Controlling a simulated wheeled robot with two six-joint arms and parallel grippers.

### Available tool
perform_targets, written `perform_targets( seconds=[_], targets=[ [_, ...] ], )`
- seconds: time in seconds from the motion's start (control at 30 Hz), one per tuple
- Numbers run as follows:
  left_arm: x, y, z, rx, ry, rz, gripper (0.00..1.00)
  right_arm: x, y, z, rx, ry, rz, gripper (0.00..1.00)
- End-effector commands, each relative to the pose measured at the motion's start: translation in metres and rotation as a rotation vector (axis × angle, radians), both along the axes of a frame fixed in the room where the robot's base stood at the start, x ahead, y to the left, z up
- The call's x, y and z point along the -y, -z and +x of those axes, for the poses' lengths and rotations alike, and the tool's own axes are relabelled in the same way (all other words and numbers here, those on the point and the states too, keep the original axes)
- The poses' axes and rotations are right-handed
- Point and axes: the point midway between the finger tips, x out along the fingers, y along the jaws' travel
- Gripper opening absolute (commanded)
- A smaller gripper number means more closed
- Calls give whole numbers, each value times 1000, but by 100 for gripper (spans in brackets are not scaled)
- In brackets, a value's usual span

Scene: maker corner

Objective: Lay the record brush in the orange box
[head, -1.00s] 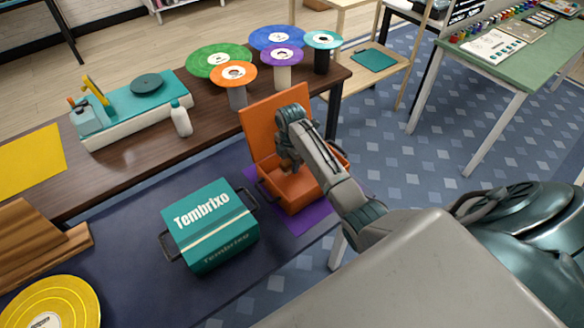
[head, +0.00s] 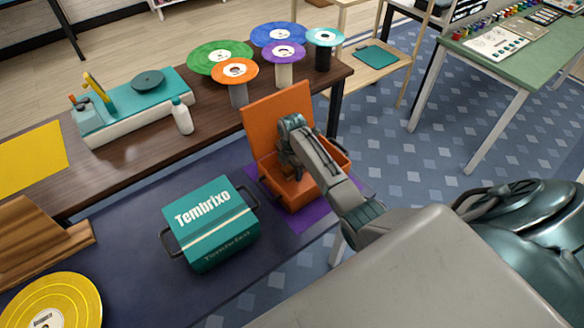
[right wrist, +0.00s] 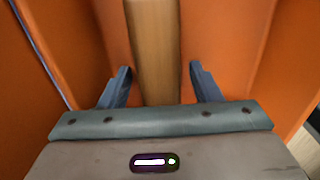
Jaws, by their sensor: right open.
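The orange box (head: 278,108) stands open with its lid up on a purple mat (head: 304,219). My right gripper (right wrist: 158,70) is open and reaches into the box, its two fingers on either side of the record brush (right wrist: 152,35). The brush is a long wooden bar inside the box in the right wrist view, with a gap to each finger. Orange walls (right wrist: 230,40) surround it. In the head view the brush is hidden by my right arm. My left gripper is not in view.
A teal lidded box (head: 210,222) marked Tembrixo stands left of the orange box. Behind are a white bottle (head: 182,117), a teal record player (head: 133,104) and several colored discs on stands. A yellow record (head: 52,300) lies at the lower left.

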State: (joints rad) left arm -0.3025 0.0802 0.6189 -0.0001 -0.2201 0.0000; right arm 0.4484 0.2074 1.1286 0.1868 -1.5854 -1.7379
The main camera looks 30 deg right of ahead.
Motion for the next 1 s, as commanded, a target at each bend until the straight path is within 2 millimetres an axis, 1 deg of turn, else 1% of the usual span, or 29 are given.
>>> perform_targets(
  seconds=[0.13, 0.23, 0.6, 0.7, 0.83, 1.0],
  targets=[
    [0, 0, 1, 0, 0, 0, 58, 0, -5, 0, 2, 0, -1, 58],
    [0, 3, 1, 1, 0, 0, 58, 1, -17, 1, 4, 0, -1, 58],
    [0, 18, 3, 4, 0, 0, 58, 0, -93, 1, 5, 0, -1, 58],
    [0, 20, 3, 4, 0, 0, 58, 1, -108, 1, 3, 1, -1, 58],
    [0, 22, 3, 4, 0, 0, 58, 0, -119, 1, 2, 1, 0, 58],
    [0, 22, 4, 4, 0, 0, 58, 0, -123, 0, 0, 0, 0, 58]
  ],
)
